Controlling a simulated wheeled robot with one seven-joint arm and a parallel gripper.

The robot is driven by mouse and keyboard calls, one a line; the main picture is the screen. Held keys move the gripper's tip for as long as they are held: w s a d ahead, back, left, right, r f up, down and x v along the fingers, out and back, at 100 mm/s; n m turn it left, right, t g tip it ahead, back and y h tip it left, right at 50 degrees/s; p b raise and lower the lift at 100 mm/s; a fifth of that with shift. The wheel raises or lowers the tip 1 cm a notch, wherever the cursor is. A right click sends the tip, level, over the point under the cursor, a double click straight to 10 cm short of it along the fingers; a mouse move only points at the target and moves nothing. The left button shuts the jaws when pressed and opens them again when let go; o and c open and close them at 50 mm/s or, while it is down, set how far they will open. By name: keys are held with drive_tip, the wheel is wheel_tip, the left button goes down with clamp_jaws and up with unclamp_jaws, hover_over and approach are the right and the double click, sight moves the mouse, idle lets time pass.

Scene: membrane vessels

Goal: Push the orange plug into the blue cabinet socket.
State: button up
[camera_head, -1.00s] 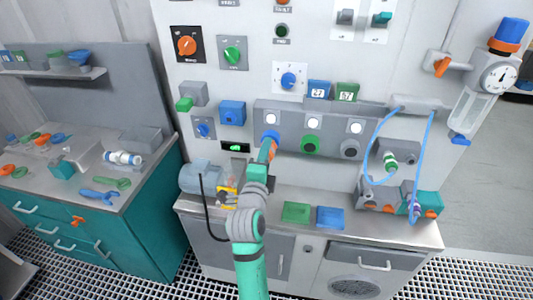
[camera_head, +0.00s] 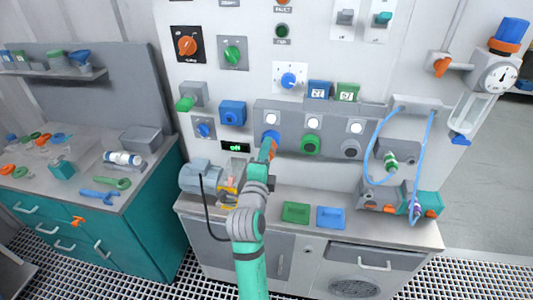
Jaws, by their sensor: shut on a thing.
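The orange plug (camera_head: 266,150) is in my gripper (camera_head: 265,156) at the grey socket panel on the cabinet front. The blue socket (camera_head: 270,137) is the left one in the row, under a round white light. The plug's far end is at the lower edge of the blue socket. I cannot tell from this view how deep it sits in it. My gripper is small here and partly hidden by my own arm, which reaches up from below.
A green socket (camera_head: 310,145) and a dark socket (camera_head: 351,149) are to the right on the same panel. A grey motor (camera_head: 201,176) stands left of my arm. A green tray (camera_head: 296,212) and a blue tray (camera_head: 331,217) lie on the counter to the right.

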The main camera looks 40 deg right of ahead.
drive_tip(key=shift+w+d, duration=0.3)
drive_tip(key=o, duration=1.5)
drive_tip(key=v, duration=1)
drive_tip(key=shift+s+a, duration=0.25)
drive_tip(key=shift+s, duration=0.1)
